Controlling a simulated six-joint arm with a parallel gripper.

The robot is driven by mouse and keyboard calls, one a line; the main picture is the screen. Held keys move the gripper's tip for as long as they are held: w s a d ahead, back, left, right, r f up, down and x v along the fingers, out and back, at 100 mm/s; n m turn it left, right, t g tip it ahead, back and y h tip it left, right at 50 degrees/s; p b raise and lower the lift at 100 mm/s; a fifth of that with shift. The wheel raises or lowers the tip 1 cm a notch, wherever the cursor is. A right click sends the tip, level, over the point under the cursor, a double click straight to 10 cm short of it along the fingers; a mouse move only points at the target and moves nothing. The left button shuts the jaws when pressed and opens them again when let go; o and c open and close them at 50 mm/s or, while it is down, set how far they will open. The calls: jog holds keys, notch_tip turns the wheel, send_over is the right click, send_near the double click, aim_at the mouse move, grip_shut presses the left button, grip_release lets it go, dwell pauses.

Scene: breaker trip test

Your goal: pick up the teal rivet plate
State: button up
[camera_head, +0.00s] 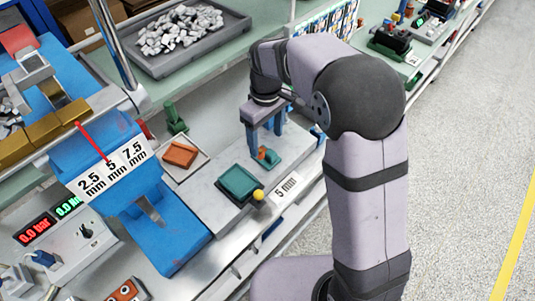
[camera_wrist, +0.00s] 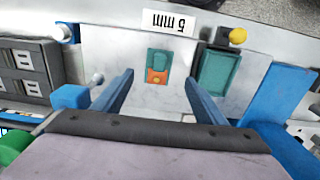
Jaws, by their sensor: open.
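A small teal plate with an orange part on it (camera_head: 264,153) lies on the grey work surface below my gripper. In the wrist view this teal plate (camera_wrist: 157,57) shows ahead, in the gap between my fingers, with the orange part at its near end. My gripper (camera_head: 266,143) is open and points down over it; the fingers also show in the wrist view (camera_wrist: 159,80), spread to either side and apart from the plate. I cannot tell the exact height of the fingertips above the surface. A larger teal piece (camera_head: 239,181) sits in a dark holder at the left; it also shows in the wrist view (camera_wrist: 217,73).
A yellow knob (camera_head: 258,195) stands beside the dark holder. An orange block (camera_head: 181,154) lies on a light plate farther left, near a green fixture (camera_head: 175,117). A "5 mm" label (camera_head: 287,186) is at the front edge. A blue sloped stand (camera_head: 160,222) is at the left.

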aim_at(268, 150)
jog(key=shift+d+f+p, duration=0.2)
jog(key=shift+f+p, duration=1.4)
jog(key=shift+f, duration=2.1)
jog(key=shift+c, duration=0.6)
jog(key=c, duration=1.1)
jog(key=shift+r, duration=0.15)
